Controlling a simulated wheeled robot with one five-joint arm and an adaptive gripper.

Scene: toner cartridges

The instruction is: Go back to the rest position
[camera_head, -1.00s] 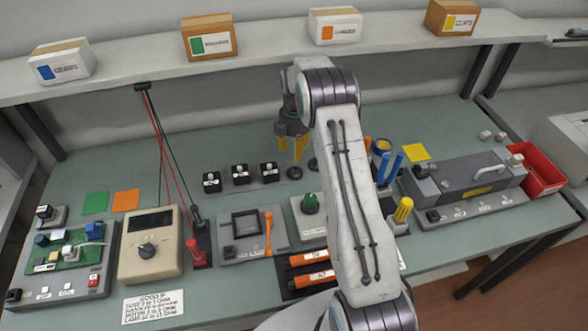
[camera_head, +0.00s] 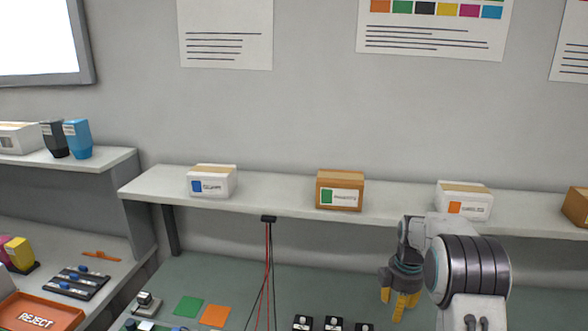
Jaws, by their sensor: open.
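My gripper (camera_head: 399,302) hangs at the lower right of the head view, with yellow fingers pointing down. The fingers are apart and nothing shows between them. It is over the back part of the green-grey bench (camera_head: 240,278), below the front edge of the shelf (camera_head: 280,204). My arm's white and dark ringed joint stands to the right of it. The lower part of my arm is cut off by the bottom edge of the picture.
Boxes with blue (camera_head: 212,181), green (camera_head: 340,190) and orange (camera_head: 464,201) labels stand on the shelf. Black blocks (camera_head: 333,323) sit left of my gripper. An orange REJECT tray (camera_head: 38,313) is at lower left. Red and black leads (camera_head: 268,260) hang from the shelf.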

